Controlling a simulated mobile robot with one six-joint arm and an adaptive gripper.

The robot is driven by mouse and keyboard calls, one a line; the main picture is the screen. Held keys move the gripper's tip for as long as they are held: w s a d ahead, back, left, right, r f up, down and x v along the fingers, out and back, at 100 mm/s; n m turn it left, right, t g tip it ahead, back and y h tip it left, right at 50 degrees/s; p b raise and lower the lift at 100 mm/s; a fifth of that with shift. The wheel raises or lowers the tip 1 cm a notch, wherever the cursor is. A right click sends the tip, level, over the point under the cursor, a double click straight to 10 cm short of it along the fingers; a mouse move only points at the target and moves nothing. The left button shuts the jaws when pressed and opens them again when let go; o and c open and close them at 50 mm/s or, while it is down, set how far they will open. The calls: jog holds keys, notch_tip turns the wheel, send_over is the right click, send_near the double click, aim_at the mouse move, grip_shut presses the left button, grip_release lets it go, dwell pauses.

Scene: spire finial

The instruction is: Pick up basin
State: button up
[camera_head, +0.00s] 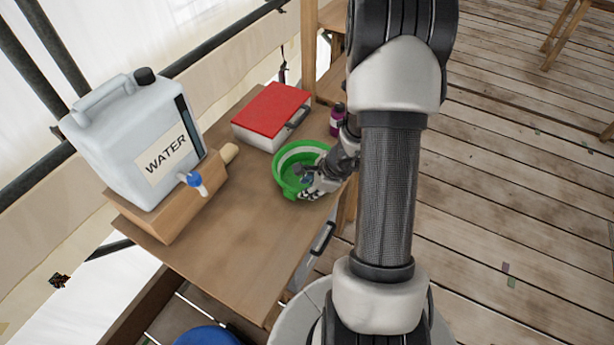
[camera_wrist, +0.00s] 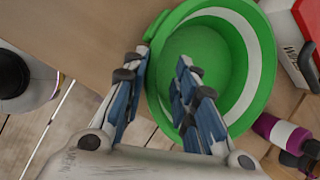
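The basin (camera_head: 288,178) is a round green bowl with a white band inside its rim. It sits upright on the wooden table near its right edge. In the wrist view, the basin (camera_wrist: 220,62) fills the upper right. My gripper (camera_head: 312,180) is at the basin's near right side in the head view. In the wrist view, my gripper (camera_wrist: 163,62) has its fingers apart, with the left finger outside the rim and the right finger over the inside. The rim's left part lies between them. I cannot tell whether either finger touches it.
A white water canister (camera_head: 135,140) with a blue tap stands on a wooden block at the table's left. A red-topped white box (camera_head: 272,112) is behind the basin. A purple bottle (camera_head: 337,120) stands close to the basin's right. The table's front (camera_head: 235,235) is clear.

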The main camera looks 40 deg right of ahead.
jog(key=b+x, duration=0.1)
jog(key=x, duration=0.2)
jog(key=shift+w+d+f, duration=0.1)
jog(key=shift+f, duration=0.2)
grip_shut()
dwell(0.3)
